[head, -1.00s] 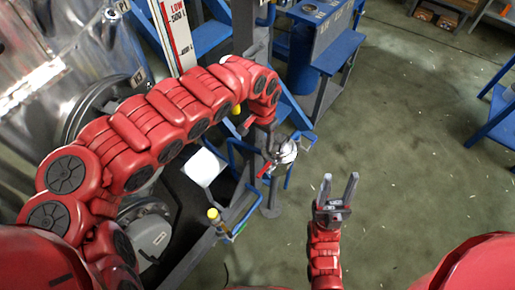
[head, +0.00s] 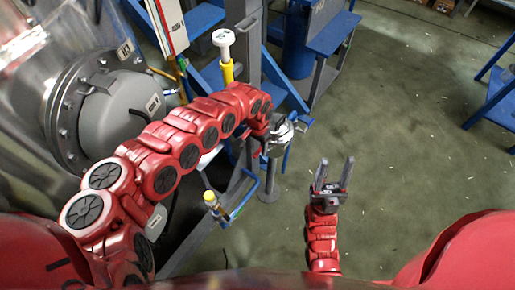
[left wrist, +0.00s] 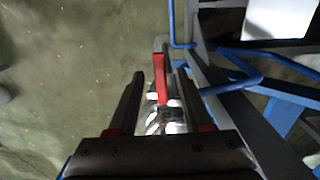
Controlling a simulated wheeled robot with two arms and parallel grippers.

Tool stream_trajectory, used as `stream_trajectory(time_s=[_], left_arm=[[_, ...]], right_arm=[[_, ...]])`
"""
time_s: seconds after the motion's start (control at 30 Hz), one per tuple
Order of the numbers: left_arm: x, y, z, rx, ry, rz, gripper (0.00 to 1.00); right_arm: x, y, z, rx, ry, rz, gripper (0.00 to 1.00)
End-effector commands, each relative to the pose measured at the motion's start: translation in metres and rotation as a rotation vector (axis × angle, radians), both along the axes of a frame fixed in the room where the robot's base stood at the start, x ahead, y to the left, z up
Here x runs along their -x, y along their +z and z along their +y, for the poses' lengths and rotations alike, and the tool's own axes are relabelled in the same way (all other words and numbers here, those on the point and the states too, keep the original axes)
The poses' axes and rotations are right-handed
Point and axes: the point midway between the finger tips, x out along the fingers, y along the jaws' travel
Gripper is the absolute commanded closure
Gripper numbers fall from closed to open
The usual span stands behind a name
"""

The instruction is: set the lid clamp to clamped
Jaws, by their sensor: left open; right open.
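The lid clamp shows as a red lever (left wrist: 161,80) on a small silver lidded vessel (left wrist: 166,118) in the left wrist view. In the head view the silver vessel (head: 284,128) stands on a grey post, partly hidden by my left gripper (head: 270,142). My left gripper's open fingers (left wrist: 159,78) lie on either side of the red lever in the wrist picture; I cannot tell if they touch it. Whether the clamp is clamped cannot be made out. My right gripper (head: 332,176) is open and empty over bare floor, to the right.
A blue and grey frame (head: 240,190) with a yellow-capped valve (head: 210,198) stands left of the post. A yellow post with a white top (head: 224,42) rises behind my left arm. A large metal tank (head: 70,100) fills the left.

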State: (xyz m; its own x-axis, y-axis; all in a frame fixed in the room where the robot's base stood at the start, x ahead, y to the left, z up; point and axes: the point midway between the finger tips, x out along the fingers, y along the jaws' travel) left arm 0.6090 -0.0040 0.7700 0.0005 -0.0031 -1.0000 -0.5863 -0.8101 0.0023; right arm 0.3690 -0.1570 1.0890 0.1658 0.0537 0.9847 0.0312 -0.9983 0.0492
Motion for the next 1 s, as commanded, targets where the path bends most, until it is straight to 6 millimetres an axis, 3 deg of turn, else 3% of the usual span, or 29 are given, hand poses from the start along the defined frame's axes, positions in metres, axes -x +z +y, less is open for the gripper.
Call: stream_trajectory(time_s=[0.4,0.47,0.7,1.0], left_arm=[[0.0003,-0.0112,0.0011,-0.003,-0.001,0.000,0.50],[0.0003,-0.0111,0.0009,-0.003,-0.001,0.000,0.57],[0.0004,-0.0110,0.0010,-0.003,0.000,0.000,1.00],[0.0002,-0.0108,0.0010,-0.003,0.000,0.000,1.00]], right_arm=[[0.0000,0.0001,0.0000,0.000,0.000,0.000,0.50],[0.0000,0.0001,0.0000,0.000,0.000,0.000,0.50],[0.0000,0.0001,0.0000,0.000,0.000,0.000,0.50],[0.0000,0.0002,0.0000,0.000,0.000,0.000,0.50]])
